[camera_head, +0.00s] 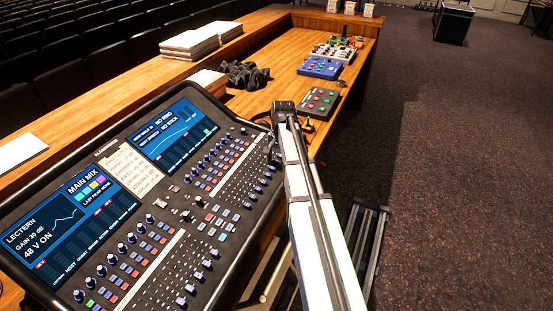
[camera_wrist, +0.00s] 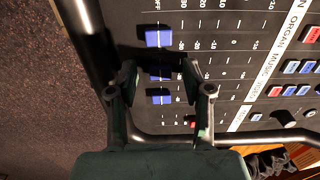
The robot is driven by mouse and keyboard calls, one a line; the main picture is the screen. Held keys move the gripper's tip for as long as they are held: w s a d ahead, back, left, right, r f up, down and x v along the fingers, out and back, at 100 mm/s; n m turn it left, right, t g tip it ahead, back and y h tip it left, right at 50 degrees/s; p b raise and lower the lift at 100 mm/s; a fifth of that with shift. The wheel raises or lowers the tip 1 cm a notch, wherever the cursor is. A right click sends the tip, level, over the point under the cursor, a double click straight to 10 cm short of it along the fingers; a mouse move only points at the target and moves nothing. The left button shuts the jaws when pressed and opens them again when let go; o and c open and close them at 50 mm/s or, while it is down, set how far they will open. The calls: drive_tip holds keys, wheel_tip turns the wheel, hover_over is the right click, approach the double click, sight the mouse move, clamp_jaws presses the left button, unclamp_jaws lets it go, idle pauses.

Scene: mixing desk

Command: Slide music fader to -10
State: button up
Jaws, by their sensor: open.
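The mixing desk (camera_head: 150,215) has its rows of faders facing up. In the wrist view, several blue fader caps sit near the OFF end of their scales. The middle blue cap (camera_wrist: 160,75) appears to be in line with the MUSIC label (camera_wrist: 263,68), though the exact match is hard to tell. Another cap (camera_wrist: 158,38) is above it and one (camera_wrist: 160,99) below. My gripper (camera_wrist: 158,70) is open, with one finger on each side of the middle cap; whether either touches it cannot be told. In the head view, my arm hides that spot.
Knobs and coloured buttons (camera_wrist: 290,67) lie beyond the label strip. A dark rail (camera_wrist: 90,35) edges the desk. On the wooden counter (camera_head: 270,95) are a dark bundle (camera_head: 243,74) and small pedal boxes (camera_head: 320,102). Carpet (camera_head: 460,170) is open to the right.

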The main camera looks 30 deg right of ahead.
sight(263, 160)
drive_tip(key=shift+c, duration=0.4)
clamp_jaws()
drive_tip(key=w+a, duration=0.2)
drive_tip(key=w, duration=0.1)
drive_tip(key=w+a, duration=0.1)
drive_tip(key=shift+w+a+r, duration=0.2)
drive_tip(key=shift+a+r, duration=0.1)
drive_tip(key=shift+o, duration=0.4)
unclamp_jaws()
drive_tip(key=shift+s, duration=0.1)
wheel_tip(263, 160, up, 12)
drive_tip(key=shift+s+d, duration=0.45)
